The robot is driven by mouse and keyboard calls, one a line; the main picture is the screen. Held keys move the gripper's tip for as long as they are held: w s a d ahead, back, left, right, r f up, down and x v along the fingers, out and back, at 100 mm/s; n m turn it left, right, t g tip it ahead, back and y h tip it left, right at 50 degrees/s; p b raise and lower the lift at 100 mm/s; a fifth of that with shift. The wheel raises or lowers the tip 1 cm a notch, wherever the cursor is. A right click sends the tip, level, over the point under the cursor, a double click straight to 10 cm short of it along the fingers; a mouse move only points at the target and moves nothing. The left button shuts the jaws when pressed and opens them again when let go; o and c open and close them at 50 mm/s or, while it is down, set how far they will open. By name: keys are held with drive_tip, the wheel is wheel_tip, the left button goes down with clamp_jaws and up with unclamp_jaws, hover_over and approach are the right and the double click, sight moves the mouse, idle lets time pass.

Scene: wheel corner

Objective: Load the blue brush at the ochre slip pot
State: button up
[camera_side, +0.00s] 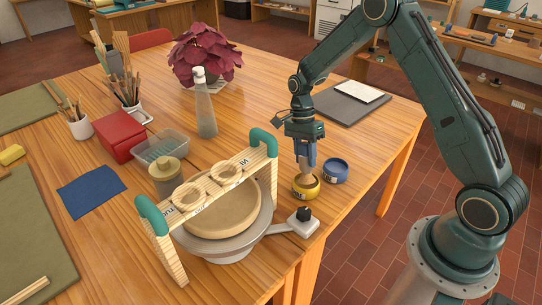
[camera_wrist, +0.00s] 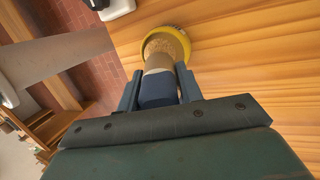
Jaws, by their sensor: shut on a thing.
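My gripper (camera_side: 305,150) is shut on the blue brush (camera_side: 306,167), which points down with its tan bristles at the ochre slip pot (camera_side: 305,190). In the wrist view my gripper (camera_wrist: 160,80) has a finger on each side of the brush's blue handle (camera_wrist: 158,90). The bristle end overlaps the opening of the yellow-rimmed ochre pot (camera_wrist: 184,38); how deep it reaches is hidden. The pot stands near the table's front edge.
A blue pot (camera_side: 335,170) stands close to the right of the ochre pot. A pottery wheel (camera_side: 222,232) with a wooden bridge (camera_side: 268,165) stands to the left, its switch box (camera_side: 304,224) in front. A clear bottle (camera_side: 204,112) stands behind.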

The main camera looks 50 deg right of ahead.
sight(305, 147)
drive_tip(key=shift+f, duration=0.6)
idle(1.1)
drive_tip(key=shift+r, duration=0.15)
drive_tip(key=shift+r, duration=3.4)
drive_tip(key=shift+a+f, duration=0.1)
drive_tip(key=shift+f, duration=0.05)
